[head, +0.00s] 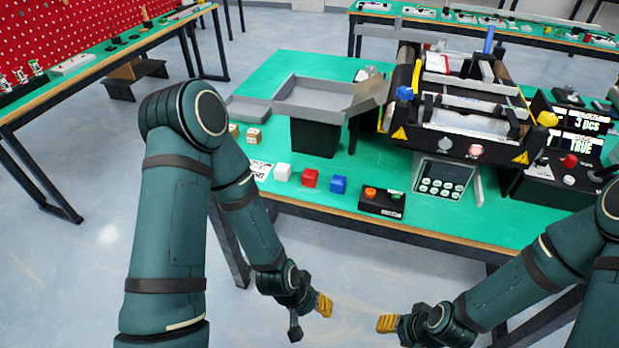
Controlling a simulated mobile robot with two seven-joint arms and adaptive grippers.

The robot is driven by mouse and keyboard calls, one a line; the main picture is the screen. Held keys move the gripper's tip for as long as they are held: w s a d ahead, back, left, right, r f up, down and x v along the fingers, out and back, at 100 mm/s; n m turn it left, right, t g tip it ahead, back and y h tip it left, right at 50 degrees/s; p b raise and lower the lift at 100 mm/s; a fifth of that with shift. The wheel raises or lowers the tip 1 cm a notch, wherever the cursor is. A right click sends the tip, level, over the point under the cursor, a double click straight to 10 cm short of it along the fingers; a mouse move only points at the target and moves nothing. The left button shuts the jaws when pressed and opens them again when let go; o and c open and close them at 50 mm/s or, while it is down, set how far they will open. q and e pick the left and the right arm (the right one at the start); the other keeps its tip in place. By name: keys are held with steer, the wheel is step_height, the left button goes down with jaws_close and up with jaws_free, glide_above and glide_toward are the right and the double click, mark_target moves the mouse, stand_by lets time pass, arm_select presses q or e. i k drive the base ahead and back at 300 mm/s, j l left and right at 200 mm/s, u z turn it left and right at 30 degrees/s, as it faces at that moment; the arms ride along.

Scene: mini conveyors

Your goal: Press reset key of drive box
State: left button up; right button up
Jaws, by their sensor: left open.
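A grey box with a dark display and several round keys (443,179), which looks like the drive box, sits on the green table at the front of the mini conveyor. The key labels are too small to read, so I cannot tell which is reset. My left gripper (310,319) is open and empty, below and in front of the table's front edge, left of the box. My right gripper (387,323) is also in front of the table, below the box; only one yellow fingertip shows clearly. Neither touches the box.
The mini conveyor (460,120) stands behind the box. A control box with displays (580,125) is at right.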

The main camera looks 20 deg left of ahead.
mark_target(569, 180)
steer(key=z, duration=0.95)
